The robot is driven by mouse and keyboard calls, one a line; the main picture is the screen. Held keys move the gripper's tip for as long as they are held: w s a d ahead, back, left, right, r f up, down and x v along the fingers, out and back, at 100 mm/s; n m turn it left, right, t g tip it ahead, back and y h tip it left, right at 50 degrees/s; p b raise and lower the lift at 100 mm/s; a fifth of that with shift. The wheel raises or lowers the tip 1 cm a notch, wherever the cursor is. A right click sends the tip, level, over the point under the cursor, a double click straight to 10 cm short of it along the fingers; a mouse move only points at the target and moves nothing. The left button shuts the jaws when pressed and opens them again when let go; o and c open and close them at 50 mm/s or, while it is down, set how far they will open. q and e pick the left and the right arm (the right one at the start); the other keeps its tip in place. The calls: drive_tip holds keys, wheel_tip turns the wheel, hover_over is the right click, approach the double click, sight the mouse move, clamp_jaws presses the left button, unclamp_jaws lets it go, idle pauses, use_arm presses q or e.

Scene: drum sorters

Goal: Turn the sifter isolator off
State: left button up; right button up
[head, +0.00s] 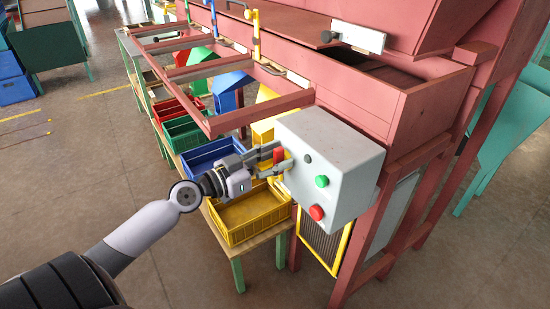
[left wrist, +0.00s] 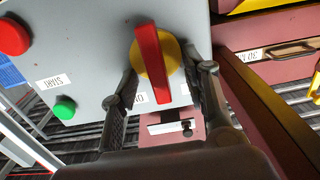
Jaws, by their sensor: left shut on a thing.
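The sifter isolator is a red handle (head: 279,155) on a yellow disc, on the left face of a light grey control box (head: 335,165). In the left wrist view the red handle (left wrist: 152,62) stands nearly upright across the yellow disc (left wrist: 172,66). My left gripper (head: 272,160) is at the isolator and shut on it, with one finger on either side of the handle in the left wrist view (left wrist: 163,75). A small white label beneath the disc, partly hidden by a finger, seems to read ON. My right gripper is not in view.
The box also carries a green button (head: 321,181) labelled START in the left wrist view and a red button (head: 316,212). A yellow crate (head: 245,232) and a blue crate (head: 196,165) stand below my left arm. The red sorter frame (head: 400,120) stands behind the box.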

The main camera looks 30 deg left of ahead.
use_arm(q)
drive_tip(key=shift+c, duration=0.2)
drive_tip(key=shift+a+n+b, duration=0.15)
drive_tip(key=shift+n+b, duration=0.2)
drive_tip(key=shift+n, duration=0.75)
drive_tip(key=shift+w+a+f+n, duration=0.1)
drive_tip(key=shift+a+n, duration=0.05)
drive_tip(key=shift+n, duration=1.05)
drive_tip(key=shift+w+a+f+n, duration=0.1)
drive_tip(key=shift+a+n, duration=0.05)
drive_tip(key=shift+n, duration=0.95)
drive_tip(key=shift+a+f+n, duration=0.1)
drive_tip(key=shift+n, duration=1)
drive_tip(key=o, duration=1.1)
drive_tip(key=shift+o, duration=0.2)
drive_tip(key=v, duration=1.2)
